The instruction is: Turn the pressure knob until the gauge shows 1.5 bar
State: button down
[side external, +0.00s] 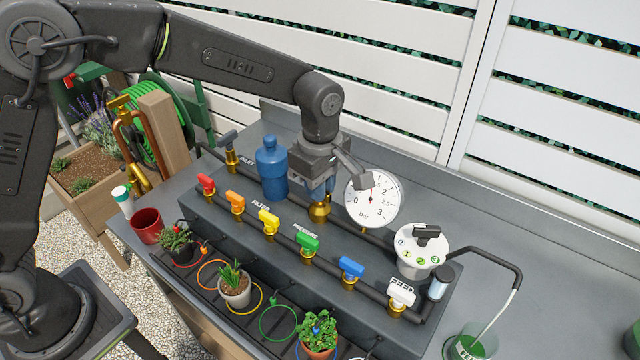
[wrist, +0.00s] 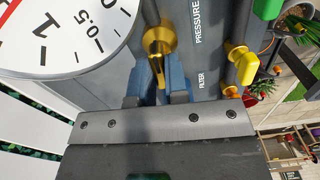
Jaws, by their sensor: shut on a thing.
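The pressure gauge (side external: 363,214) is a round white dial marked in bar, with a red needle. In the wrist view the gauge (wrist: 100,12) is cut off at the upper left. The part of the needle (wrist: 9,14) that shows there lies past the 1 mark, away from 0.5; its tip is out of frame, so the exact reading is unclear. My gripper (side external: 319,197), with blue fingers, points down and is shut on the pressure knob over a brass fitting. Its fingers mostly hide the knob (wrist: 160,44), whose brass part shows in the wrist view.
A blue bottle (side external: 271,170) stands left of my gripper. Several coloured valves, including a yellow one (side external: 268,221) and a green one (side external: 307,243), line the front pipe. A white feed dial (side external: 420,258) stands right of the gauge. Open grey bench (side external: 520,235) lies at the right.

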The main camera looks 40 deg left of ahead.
jog(key=shift+r+n, duration=0.1)
jog(key=shift+n, duration=0.5)
jog(key=c, duration=1.1)
grip_release()
jog(key=shift+c, duration=0.2)
notch_tip(320, 180, up, 14)
dwell(0.5)
